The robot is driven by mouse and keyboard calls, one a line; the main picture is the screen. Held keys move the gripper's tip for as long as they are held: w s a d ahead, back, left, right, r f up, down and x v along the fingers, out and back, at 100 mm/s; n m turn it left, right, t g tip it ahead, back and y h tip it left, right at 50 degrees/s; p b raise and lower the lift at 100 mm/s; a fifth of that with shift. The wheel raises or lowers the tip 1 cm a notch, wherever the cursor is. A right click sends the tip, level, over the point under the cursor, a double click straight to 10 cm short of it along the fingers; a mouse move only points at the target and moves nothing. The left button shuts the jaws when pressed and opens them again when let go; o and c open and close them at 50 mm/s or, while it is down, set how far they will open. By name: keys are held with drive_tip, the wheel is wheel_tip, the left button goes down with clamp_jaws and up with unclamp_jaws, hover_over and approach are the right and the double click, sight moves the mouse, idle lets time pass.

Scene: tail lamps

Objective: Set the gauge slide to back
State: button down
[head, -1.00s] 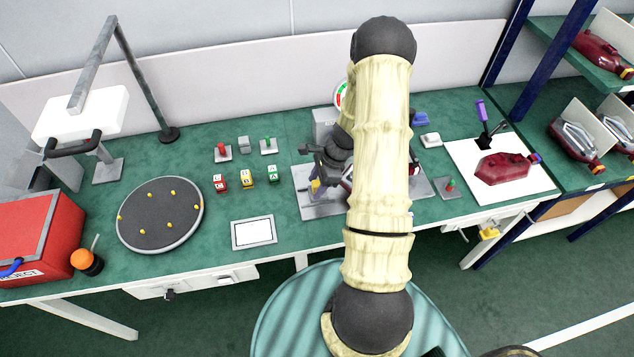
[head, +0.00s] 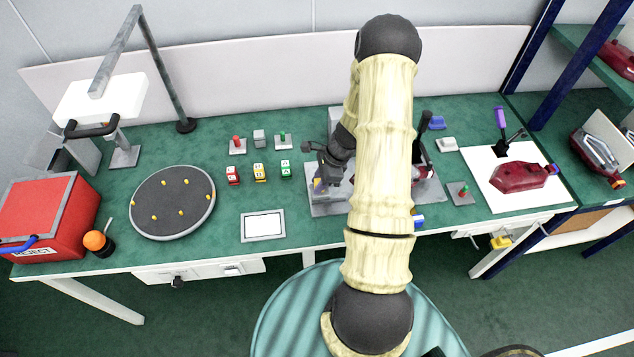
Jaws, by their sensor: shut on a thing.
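The gauge fixture stands on the green bench, on a grey base plate (head: 326,204), mostly behind my arm. My gripper (head: 318,180) is low over the left part of this plate. It is shut on a small part there that I take for the gauge slide, with only a bit of yellow and blue showing by the fingers. The fingertips and most of the slide are hidden, so its exact position cannot be told. A black lever (head: 425,152) shows right of my arm.
Left of the fixture are a framed white panel (head: 263,226), several small coloured blocks (head: 259,172) and a round dark turntable (head: 173,202).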

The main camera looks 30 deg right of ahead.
drive_tip(key=shift+a, duration=0.2)
drive_tip(key=c, duration=1.1)
unclamp_jaws()
drive_tip(key=shift+w+a, duration=0.1)
drive_tip(key=b+v, duration=0.1)
drive_tip(key=v, duration=1.6)
drive_tip(key=shift+r, duration=0.2)
